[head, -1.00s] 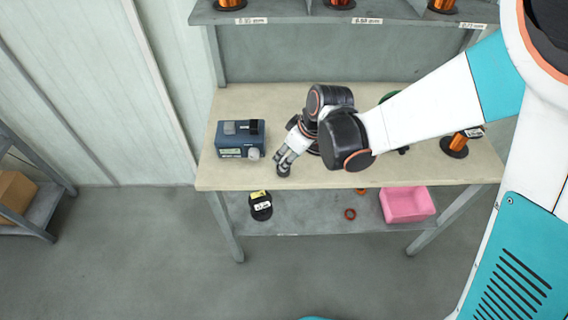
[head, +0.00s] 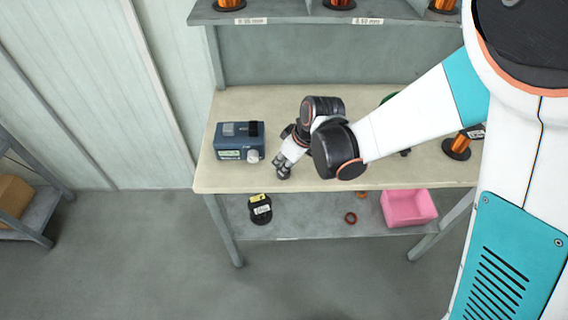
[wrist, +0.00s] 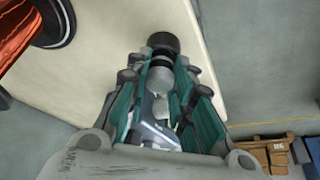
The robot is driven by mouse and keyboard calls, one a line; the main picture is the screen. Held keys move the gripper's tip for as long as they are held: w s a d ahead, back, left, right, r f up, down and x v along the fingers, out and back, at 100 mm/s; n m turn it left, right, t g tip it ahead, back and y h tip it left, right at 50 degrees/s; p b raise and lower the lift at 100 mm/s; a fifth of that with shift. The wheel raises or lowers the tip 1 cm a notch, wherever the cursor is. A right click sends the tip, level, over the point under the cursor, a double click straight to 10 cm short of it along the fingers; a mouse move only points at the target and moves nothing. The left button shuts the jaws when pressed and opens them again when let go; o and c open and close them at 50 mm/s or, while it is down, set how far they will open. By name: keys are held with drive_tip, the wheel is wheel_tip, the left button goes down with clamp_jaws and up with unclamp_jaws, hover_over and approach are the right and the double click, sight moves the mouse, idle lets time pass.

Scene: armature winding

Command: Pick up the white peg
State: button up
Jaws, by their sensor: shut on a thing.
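My gripper (head: 281,167) is low near the front edge of the workbench, just right of the blue box-shaped device. In the wrist view my gripper (wrist: 160,90) is shut on a short pale grey-white piece with dark bands and a black end, which I take as the white peg (wrist: 160,68). The fingers flank it, and its black end points away from the wrist. Its lower part is partly hidden between the fingers. In the head view I cannot make out the peg apart from the fingertips.
The blue device (head: 238,142) with a pale knob stands left on the bench (head: 215,181). A copper spool (head: 458,146) stands at the right. The lower shelf holds a black spool (head: 260,209), a small ring (head: 350,218) and a pink bin (head: 408,208). Open floor lies in front.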

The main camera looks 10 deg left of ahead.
drive_tip(key=shift+r, duration=0.15)
wheel_tip(320, 180, up, 20)
drive_tip(key=p, duration=1.3)
drive_tip(key=shift+p, duration=0.35)
drive_tip(key=shift+f, duration=0.2)
